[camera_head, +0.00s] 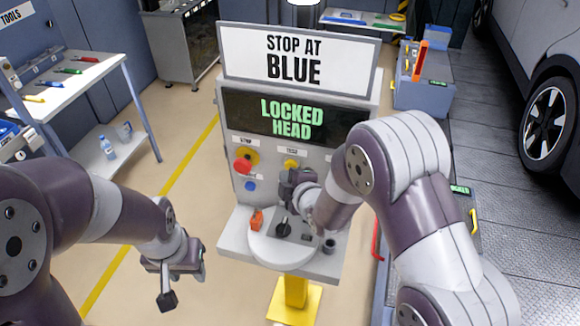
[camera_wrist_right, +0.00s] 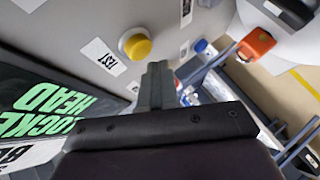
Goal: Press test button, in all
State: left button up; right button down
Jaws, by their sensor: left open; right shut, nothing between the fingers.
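The test button is a yellow round knob (camera_head: 291,165) under a white "TEST" label on the grey machine panel. In the right wrist view the yellow button (camera_wrist_right: 137,46) sits beside its label, just beyond the fingertips. My right gripper (camera_head: 290,182) is shut and empty, close in front of the panel and just below the button; its closed fingers (camera_wrist_right: 158,82) point toward the panel. I cannot tell whether they touch it. My left gripper (camera_head: 178,282) is open and empty, low at the left, away from the machine. The screen (camera_head: 292,118) reads "LOCKED HEAD".
A red stop button (camera_head: 243,165) on a yellow base and a blue button (camera_head: 250,186) are on the panel's left. An orange part (camera_head: 257,219) stands on the white round shelf (camera_head: 282,252). A sign (camera_head: 296,60) reads "STOP AT BLUE". A workbench (camera_head: 75,80) stands left; floor between is clear.

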jog(key=shift+w, duration=0.1)
jog(key=shift+w+d, duration=0.15)
jog(key=shift+w, duration=0.2)
jog(key=shift+w+d+b, duration=0.15)
jog(key=shift+w+b, duration=0.25)
jog(key=shift+w, duration=0.05)
dwell(0.7)
dwell(0.3)
jog(key=shift+s+a, duration=0.25)
jog(key=shift+s, duration=0.65)
jog(key=shift+s+a+b, duration=0.15)
jog(key=shift+s+a, duration=0.1)
jog(key=shift+s, duration=0.55)
jog(key=shift+s+a+b, duration=0.15)
jog(key=shift+s+a, duration=0.15)
jog(key=shift+s, duration=0.45)
jog(key=shift+s+a+b, duration=0.15)
jog(key=shift+s+a, duration=0.1)
jog(key=shift+s, duration=0.55)
